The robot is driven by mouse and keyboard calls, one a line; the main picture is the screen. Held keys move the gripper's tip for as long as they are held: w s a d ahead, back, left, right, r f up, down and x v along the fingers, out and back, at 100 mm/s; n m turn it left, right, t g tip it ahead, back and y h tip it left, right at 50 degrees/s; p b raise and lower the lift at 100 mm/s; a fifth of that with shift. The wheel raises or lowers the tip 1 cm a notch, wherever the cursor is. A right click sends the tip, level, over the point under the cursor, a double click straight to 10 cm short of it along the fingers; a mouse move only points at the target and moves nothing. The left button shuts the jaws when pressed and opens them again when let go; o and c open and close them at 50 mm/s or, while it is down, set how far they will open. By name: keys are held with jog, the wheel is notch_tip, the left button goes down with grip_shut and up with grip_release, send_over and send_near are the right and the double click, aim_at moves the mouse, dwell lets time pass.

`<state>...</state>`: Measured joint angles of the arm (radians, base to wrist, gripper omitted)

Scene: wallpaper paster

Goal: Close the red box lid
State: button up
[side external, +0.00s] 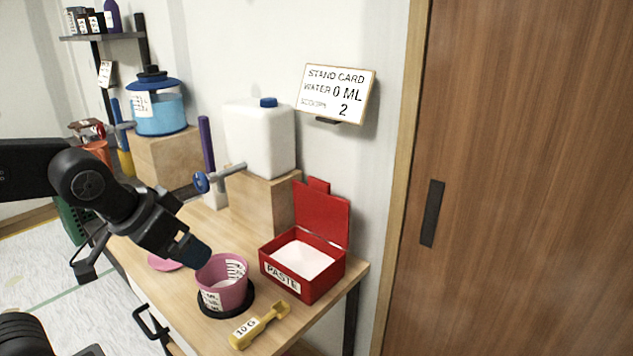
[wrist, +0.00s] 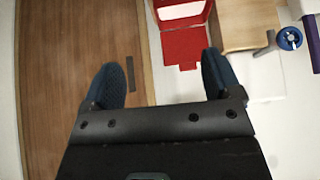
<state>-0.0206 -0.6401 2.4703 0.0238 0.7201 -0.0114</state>
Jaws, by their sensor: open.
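The red box (side external: 302,279) labelled PASTE stands near the right end of the table, with white powder (side external: 303,259) inside. Its red lid (side external: 321,215) stands open, upright at the back edge, with a small tab on top. In the wrist view the lid (wrist: 184,47) shows at the top, beyond the right fingertip, with part of the box (wrist: 181,14) above it. My gripper (side external: 190,250) is above the table, left of the box and just over the pink cup's left side. In the wrist view my gripper (wrist: 160,75) has its two dark blue fingers wide apart, with nothing between them.
A pink measuring cup (side external: 224,282) stands on a black ring (side external: 213,309), left of the box. A yellow scoop (side external: 259,325) lies in front. A white jug (side external: 260,138) sits on a wooden block (side external: 262,200) behind, its tap reaching left. A wall card reads 0 ML.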

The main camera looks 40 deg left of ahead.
jog(key=shift+o, duration=1.3)
jog(key=w+a+f+t, duration=0.1)
jog(key=w+a+t, duration=0.1)
jog(key=w, duration=0.7)
jog(key=w+a+f+t, duration=0.1)
jog(key=w+a+t, duration=0.1)
jog(key=w, duration=0.7)
jog(key=shift+w+a+f+t+y, duration=0.2)
jog(key=shift+w+t+y, duration=0.1)
jog(key=shift+t, duration=0.6)
jog(key=t+h, duration=0.1)
jog(key=t, duration=0.4)
send_near(317, 181)
jog(key=w, duration=1)
jog(key=shift+w+f, duration=0.15)
jog(key=shift+w, duration=0.15)
jog(key=shift+c, duration=0.4)
jog(key=c, duration=1.2)
